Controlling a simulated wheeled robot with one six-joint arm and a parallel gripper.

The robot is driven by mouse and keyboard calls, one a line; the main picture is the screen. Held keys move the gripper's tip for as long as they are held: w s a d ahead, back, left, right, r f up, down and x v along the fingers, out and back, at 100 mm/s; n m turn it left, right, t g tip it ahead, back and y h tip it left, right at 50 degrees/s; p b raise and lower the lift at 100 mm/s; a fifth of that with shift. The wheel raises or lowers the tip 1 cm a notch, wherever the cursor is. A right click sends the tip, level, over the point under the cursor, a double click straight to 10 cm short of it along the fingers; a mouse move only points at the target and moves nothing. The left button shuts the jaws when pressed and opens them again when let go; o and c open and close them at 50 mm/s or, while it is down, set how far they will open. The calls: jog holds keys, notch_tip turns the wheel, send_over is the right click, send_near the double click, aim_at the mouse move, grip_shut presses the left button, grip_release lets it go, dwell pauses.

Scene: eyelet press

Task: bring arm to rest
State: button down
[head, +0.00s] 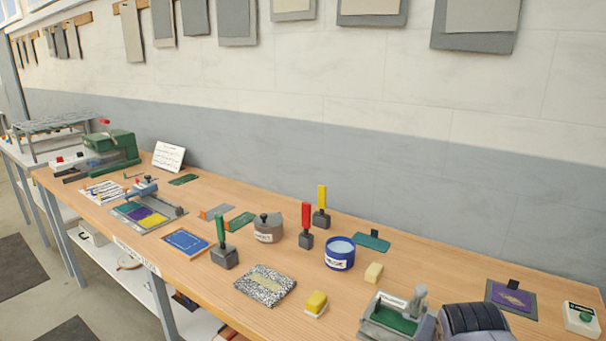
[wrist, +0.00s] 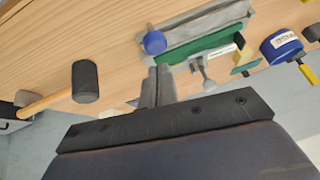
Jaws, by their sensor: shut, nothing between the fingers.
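My gripper (wrist: 157,82) shows in the wrist view with its two grey fingers together and nothing between them. It is over or near the wooden workbench (wrist: 40,65), just beside a grey fixture with a green bed (wrist: 205,48) and a blue knob (wrist: 154,43). I cannot tell whether the fingertips touch the fixture. The gripper's fingers cannot be made out in the head view, where a similar grey and green fixture (head: 393,316) stands at the bench's front.
A black-headed mallet (wrist: 86,82) lies left of the fingers in the wrist view. In the head view a blue tub (head: 340,253), red-handled stamp (head: 306,225), green-handled stamp (head: 222,245) and speckled pad (head: 265,285) stand on the bench. Bare wood (head: 440,262) lies right of the tub.

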jog(key=p+v, duration=0.8)
jog(key=v, duration=0.4)
jog(key=shift+s+a+f+b+x, duration=0.1)
jog(key=shift+b+x, duration=1.5)
jog(key=shift+x, duration=0.6)
jog(key=shift+s+a+f+b+x, duration=0.1)
jog(key=shift+b+x, duration=1.45)
jog(key=shift+x, duration=0.65)
jog(key=shift+s+a+f+b+x, duration=0.1)
jog(key=shift+b+x, duration=1.5)
jog(key=shift+x, duration=0.6)
jog(key=shift+w+d+r+p, duration=0.35)
jog(key=shift+w+r+p, duration=0.15)
jog(key=shift+p, duration=0.45)
jog(key=w+d+r+g+y+p, duration=0.1)
jog(key=p, duration=0.3)
jog(key=shift+w+r+g, duration=0.1)
jog(key=shift+w+g, duration=0.05)
jog(key=shift+g, duration=0.25)
jog(key=shift+w+d+r+g+y+p, duration=0.2)
jog(key=shift+w+d+g+y+p, duration=0.35)
jog(key=shift+p, duration=0.85)
jog(key=shift+w+d+r+g+y+p, duration=0.15)
jog(key=shift+w+g+y+p, duration=0.2)
jog(key=shift+w+g+p, duration=0.7)
jog(key=shift+s+t, duration=0.3)
jog(key=shift+s, duration=0.15)
